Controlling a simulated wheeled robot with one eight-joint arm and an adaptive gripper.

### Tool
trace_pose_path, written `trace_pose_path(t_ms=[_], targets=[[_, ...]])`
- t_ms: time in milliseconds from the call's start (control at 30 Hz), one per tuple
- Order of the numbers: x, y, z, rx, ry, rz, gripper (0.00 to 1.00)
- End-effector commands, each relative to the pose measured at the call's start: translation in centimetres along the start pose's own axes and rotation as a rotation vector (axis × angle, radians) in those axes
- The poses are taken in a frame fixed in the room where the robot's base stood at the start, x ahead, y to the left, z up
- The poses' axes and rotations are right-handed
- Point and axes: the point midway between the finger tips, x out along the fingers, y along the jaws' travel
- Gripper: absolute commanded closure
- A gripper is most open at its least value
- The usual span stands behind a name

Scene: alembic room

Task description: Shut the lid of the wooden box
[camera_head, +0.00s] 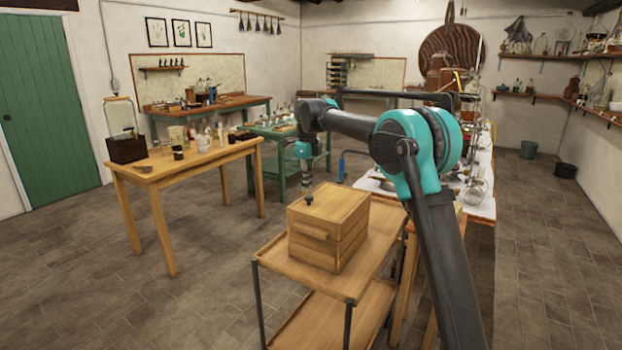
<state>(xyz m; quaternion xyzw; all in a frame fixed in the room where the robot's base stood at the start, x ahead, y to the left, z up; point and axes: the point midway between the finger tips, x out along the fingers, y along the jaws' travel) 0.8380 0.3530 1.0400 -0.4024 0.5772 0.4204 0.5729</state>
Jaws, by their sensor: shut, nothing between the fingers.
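The wooden box (338,245) stands on the top shelf of a wooden cart (372,270). Its lid (335,204) lies flat over the top and looks closed, though a thin gap would be too small to tell. A wooden handle bar (309,230) runs across the front of the box. My gripper (309,200) is shut and empty. It points straight down at the lid's left part, and its tip touches the lid or is just above it; I cannot tell which.
A wooden table (187,161) with jars and cups stands at the left. A green table (291,165) is behind the box. A white-topped bench (484,205) with glassware is at the right, behind my arm. The floor left of the cart is free.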

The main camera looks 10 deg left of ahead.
Motion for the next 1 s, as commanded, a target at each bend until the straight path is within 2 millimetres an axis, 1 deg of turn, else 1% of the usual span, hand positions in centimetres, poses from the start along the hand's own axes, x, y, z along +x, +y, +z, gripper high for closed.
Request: trace_pose_path(t_ms=[133,333,867,1000], targets=[[1.0,-0.1,0.5,0.0,0.0,0.0,1.0],[1.7,-0.1,0.7,0.0,0.0,0.0,1.0],[1.9,-0.1,0.8,0.0,0.0,0.001,1.0],[1.5,-0.3,0.4,0.001,0.0,0.0,1.0]])
